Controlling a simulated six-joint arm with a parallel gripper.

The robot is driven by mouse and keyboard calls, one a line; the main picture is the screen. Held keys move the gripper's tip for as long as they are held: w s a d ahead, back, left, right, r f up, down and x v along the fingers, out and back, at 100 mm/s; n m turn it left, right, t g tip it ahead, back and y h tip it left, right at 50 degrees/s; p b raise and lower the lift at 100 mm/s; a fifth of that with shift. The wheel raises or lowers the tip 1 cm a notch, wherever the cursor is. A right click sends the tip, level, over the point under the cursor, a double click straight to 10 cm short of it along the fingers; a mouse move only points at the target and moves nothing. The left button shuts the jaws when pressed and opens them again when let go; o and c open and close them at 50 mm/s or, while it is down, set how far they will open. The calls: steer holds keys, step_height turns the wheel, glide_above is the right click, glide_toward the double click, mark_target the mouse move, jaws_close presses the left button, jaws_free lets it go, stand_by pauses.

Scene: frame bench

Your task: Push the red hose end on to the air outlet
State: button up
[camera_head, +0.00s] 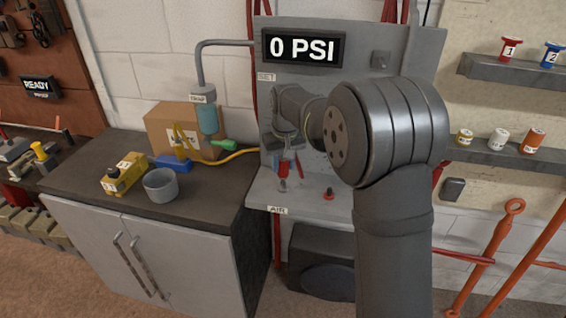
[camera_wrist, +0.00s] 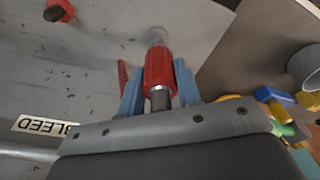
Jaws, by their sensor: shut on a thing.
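The red hose end (camera_head: 283,168) is held in my gripper (camera_head: 286,158) above the grey shelf of the panel. In the wrist view the red hose end (camera_wrist: 160,68) stands between the two blue fingers of my gripper (camera_wrist: 158,85), which are shut on it. The air outlet (camera_head: 282,187) is a small grey stub on the shelf, behind the AIR label, just below the hose end. A blurred grey stub (camera_wrist: 156,36) shows just beyond the hose end in the wrist view. I cannot tell whether the two touch. My arm hides part of the panel.
A red knob (camera_head: 328,194) sits on the shelf right of the outlet. The display (camera_head: 303,48) reads 0 PSI. A grey cup (camera_head: 161,185), a yellow box (camera_head: 124,173) and a cardboard box (camera_head: 172,128) stand on the cabinet to the left.

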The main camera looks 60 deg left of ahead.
mark_target(283, 181)
steer(key=shift+f, duration=2)
steer(key=o, duration=1.2)
steer(key=shift+c, duration=0.2)
step_height(283, 181, up, 17)
steer(key=d, duration=0.2)
steer(key=shift+s+r, duration=0.15)
steer(key=shift+s, duration=0.05)
steer(key=f, duration=0.5)
steer(key=a+f, duration=0.1)
steer(key=f, duration=0.5)
steer(key=a+f, duration=0.1)
steer(key=f, duration=0.5)
steer(key=shift+w+f, duration=0.2)
steer(key=shift+r, duration=0.2)
